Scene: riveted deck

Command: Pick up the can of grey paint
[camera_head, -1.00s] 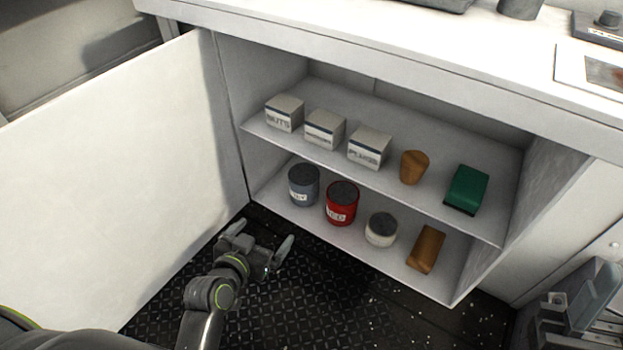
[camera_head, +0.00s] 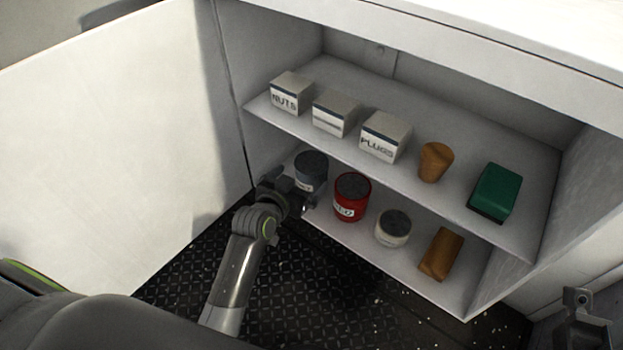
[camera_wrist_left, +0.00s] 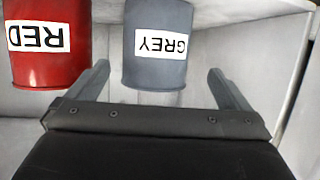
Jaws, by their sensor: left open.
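The can of grey paint (camera_head: 312,167) stands on the cupboard's lower shelf at the left end, partly hidden by my left gripper in the head view. In the left wrist view the grey can (camera_wrist_left: 158,62) appears upside down with its GREY label. My left gripper (camera_head: 290,192) is open right in front of it. In the wrist view its fingers (camera_wrist_left: 165,80) are spread, with the can ahead between their tips and not gripped. Part of my right gripper (camera_head: 583,318) shows at the lower right edge; its fingers are not clear.
A red can (camera_head: 352,196) stands close beside the grey one, then a white tin (camera_head: 393,228) and a brown block (camera_head: 441,254). The upper shelf (camera_head: 400,172) with several boxes hangs above. The open door (camera_head: 110,140) is at the left.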

